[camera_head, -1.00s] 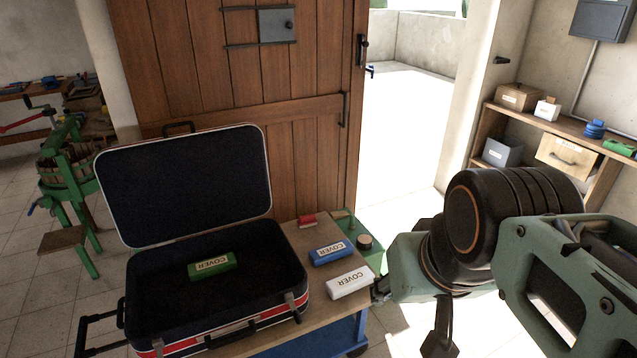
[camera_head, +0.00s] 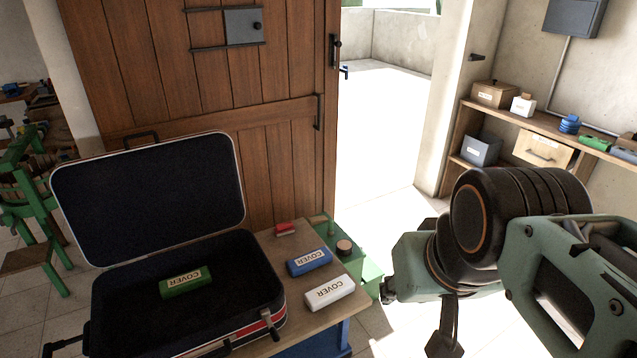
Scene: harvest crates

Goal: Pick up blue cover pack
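The blue cover pack (camera_head: 309,261) lies flat on the wooden table top, to the right of the open suitcase (camera_head: 262,325). Its label reads COVER. A white cover pack (camera_head: 330,293) lies in front of it, and a green cover pack (camera_head: 186,282) lies inside the suitcase. My arm fills the right side of the view. My gripper (camera_head: 444,340) shows only in part at the bottom, right of the table and apart from the packs. Its fingers are not clear enough to tell open from shut.
A small red item (camera_head: 285,229) lies at the table's back edge. The raised suitcase lid (camera_head: 150,195) stands at the left. A shelf (camera_head: 500,118) with several items is at the back right.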

